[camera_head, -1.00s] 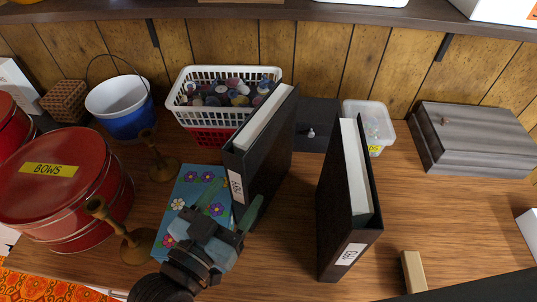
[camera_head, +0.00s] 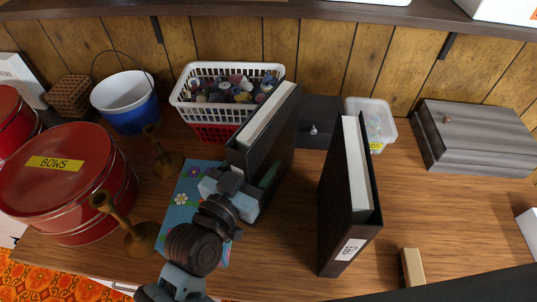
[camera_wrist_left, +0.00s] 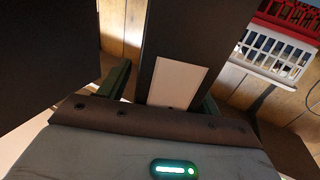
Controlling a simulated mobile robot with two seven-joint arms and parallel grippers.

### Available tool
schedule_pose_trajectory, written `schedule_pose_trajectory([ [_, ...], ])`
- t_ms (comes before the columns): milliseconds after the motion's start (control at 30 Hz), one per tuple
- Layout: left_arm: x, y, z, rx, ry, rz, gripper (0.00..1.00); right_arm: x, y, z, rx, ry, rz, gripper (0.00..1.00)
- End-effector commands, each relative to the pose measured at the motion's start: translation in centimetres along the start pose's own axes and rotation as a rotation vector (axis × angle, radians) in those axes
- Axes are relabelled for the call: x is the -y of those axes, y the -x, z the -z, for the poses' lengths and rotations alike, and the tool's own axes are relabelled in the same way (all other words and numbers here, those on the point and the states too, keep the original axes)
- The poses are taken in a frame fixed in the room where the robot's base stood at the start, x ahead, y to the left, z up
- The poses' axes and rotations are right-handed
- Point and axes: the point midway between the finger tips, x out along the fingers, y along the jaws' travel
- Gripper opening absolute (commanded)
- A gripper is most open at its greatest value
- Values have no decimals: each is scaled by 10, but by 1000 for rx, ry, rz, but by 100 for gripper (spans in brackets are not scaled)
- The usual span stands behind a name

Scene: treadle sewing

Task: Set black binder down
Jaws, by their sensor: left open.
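Two black binders stand upright on the wooden table. The left black binder (camera_head: 268,128) stands in front of the basket, and its white-labelled spine (camera_wrist_left: 176,82) faces my left gripper. The right black binder (camera_head: 336,205) stands apart from it, with a label low on its spine; a dark panel (camera_wrist_left: 45,55) fills the left of the left wrist view. My left gripper (camera_head: 247,188) is open at the left binder's spine, with one green finger on each side of it (camera_wrist_left: 163,92). The gripper hides the binder's lower spine in the head view.
A blue flowered book (camera_head: 180,200) lies beside the left binder. Brass candlesticks (camera_head: 138,237), red tins (camera_head: 68,205) and a bucket (camera_head: 128,115) stand at left. A white basket (camera_head: 200,112) and clear tub (camera_head: 385,118) are behind. Bare table (camera_head: 445,205) lies at right.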

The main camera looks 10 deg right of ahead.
Motion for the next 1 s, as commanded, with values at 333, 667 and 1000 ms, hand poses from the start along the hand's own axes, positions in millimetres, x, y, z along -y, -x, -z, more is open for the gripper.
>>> schedule_pose_trajectory([
  [333, 0, 0, 0, 1, 0, 0, 43, -1, 0, 0, 0, 2, 0, 58],
  [667, 0, 0, 0, 1, 0, 0, 0, -1, 0, 0, 1, 3, -1, 58],
  [1000, 0, 0, 4, -7, -1, 1, 0, -1, 0, 2, -3, 3, -1, 58],
])
